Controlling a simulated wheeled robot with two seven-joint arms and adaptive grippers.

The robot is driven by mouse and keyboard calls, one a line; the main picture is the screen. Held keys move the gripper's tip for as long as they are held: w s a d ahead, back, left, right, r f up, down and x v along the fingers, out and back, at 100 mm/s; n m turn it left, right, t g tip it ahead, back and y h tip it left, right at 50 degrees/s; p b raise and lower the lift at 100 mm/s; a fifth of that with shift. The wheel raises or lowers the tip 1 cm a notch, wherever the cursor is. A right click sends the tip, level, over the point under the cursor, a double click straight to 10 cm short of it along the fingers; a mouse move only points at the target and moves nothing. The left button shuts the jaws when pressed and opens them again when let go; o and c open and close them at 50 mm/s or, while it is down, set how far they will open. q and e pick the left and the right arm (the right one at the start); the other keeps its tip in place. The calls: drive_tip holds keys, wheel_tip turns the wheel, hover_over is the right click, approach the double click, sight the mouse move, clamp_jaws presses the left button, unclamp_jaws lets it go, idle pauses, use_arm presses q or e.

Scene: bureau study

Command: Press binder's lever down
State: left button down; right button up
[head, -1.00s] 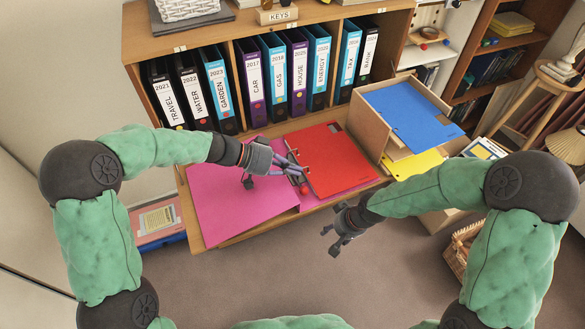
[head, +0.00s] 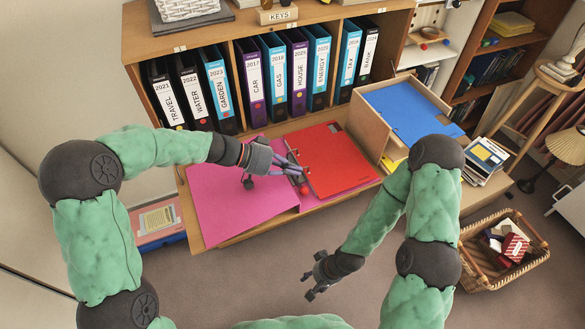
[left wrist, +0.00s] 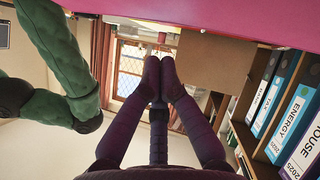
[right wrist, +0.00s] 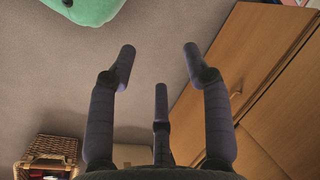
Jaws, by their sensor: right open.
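An open magenta binder (head: 232,205) lies flat on the pulled-out desk board. A red sheet (head: 335,160) lies on its right half. The binder's metal lever mechanism is near the spine and partly hidden by my left gripper; a small red knob (head: 304,190) shows at the sheet's lower left. My left gripper (head: 297,168) hangs over the spine near the mechanism, its fingertips together in the left wrist view (left wrist: 160,60). I cannot tell whether it touches the lever. My right gripper (head: 308,283) is open and empty over the floor; its spread fingers show in the right wrist view (right wrist: 160,55).
Several labelled binders stand in the shelf (head: 186,40) behind. A wooden box (head: 373,130) with a blue folder (head: 410,112) on top stands right of the open binder. A wicker basket (head: 490,270) is on the floor at right. The floor in front is clear.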

use_arm(q)
drive_tip(key=shift+f+b, duration=0.2)
drive_tip(key=shift+b, duration=0.3)
drive_tip(key=shift+s+b, duration=0.25)
drive_tip(key=shift+b, duration=0.2)
use_arm(e)
drive_tip(key=s+f, duration=0.1)
drive_tip(key=f, duration=0.1)
drive_tip(key=shift+s+f, duration=0.35)
use_arm(q)
drive_tip(key=shift+r, duration=0.1)
use_arm(e)
drive_tip(key=shift+a, duration=0.1)
